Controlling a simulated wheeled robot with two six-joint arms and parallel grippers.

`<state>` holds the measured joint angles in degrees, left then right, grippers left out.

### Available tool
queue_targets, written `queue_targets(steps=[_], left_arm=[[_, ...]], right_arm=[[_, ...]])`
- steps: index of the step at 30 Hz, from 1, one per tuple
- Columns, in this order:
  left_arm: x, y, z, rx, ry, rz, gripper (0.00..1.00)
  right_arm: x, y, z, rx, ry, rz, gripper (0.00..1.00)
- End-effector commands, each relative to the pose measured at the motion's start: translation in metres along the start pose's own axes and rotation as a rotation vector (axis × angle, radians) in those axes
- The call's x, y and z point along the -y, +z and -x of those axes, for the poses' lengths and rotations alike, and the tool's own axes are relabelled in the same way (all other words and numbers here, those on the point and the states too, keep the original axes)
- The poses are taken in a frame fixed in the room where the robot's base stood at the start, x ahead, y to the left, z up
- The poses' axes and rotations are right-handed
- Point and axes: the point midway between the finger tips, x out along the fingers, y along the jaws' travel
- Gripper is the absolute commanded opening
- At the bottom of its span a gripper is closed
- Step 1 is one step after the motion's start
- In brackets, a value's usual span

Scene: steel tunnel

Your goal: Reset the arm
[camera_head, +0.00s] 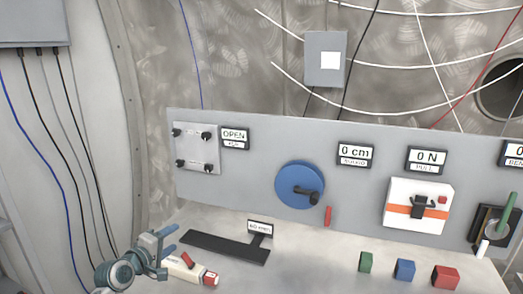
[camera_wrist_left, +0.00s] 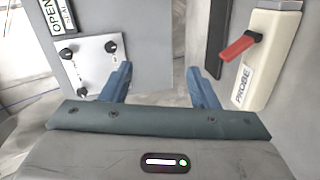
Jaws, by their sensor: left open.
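My left arm comes in at the lower left in the head view. Its gripper (camera_head: 167,243) is above the bench, close to the white probe (camera_head: 188,268) with a red lever. In the left wrist view the two blue fingers of the left gripper (camera_wrist_left: 160,72) stand wide apart with nothing between them. The probe (camera_wrist_left: 270,50) is to the right of the fingers there, apart from them. My right gripper is in neither view.
A grey panel (camera_head: 260,145) carries a knobbed plate (camera_head: 197,148), a blue wheel (camera_head: 299,185) and a white pull box (camera_head: 418,204). A black L-shaped piece (camera_head: 215,246) lies on the bench. Green (camera_head: 366,262), blue (camera_head: 404,269) and red (camera_head: 445,277) blocks stand at right.

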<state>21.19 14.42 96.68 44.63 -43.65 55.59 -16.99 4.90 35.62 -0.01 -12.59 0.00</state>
Motion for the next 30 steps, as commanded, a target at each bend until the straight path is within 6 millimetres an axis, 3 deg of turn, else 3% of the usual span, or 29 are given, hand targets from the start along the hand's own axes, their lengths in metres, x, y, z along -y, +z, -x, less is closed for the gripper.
queue_targets(steps=[5, 8, 12, 18, 24, 30], left_arm=[[0.054, 0.039, 0.028, 0.042, -0.130, -0.166, 0.55], [0.091, 0.067, 0.056, 0.080, -0.230, -0.296, 0.55], [0.149, 0.111, 0.114, 0.165, -0.405, -0.519, 0.55], [0.207, 0.159, 0.213, 0.316, -0.645, -0.801, 0.55], [0.229, 0.182, 0.283, 0.435, -0.796, -0.959, 0.55], [0.237, 0.195, 0.333, 0.527, -0.896, -1.049, 0.55]], right_arm=[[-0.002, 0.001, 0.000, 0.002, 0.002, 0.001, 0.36], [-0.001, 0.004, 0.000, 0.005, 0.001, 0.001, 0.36], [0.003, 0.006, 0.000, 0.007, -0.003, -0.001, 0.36], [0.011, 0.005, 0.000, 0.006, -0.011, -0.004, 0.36], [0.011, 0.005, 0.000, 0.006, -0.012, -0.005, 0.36], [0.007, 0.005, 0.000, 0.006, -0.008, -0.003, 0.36]])
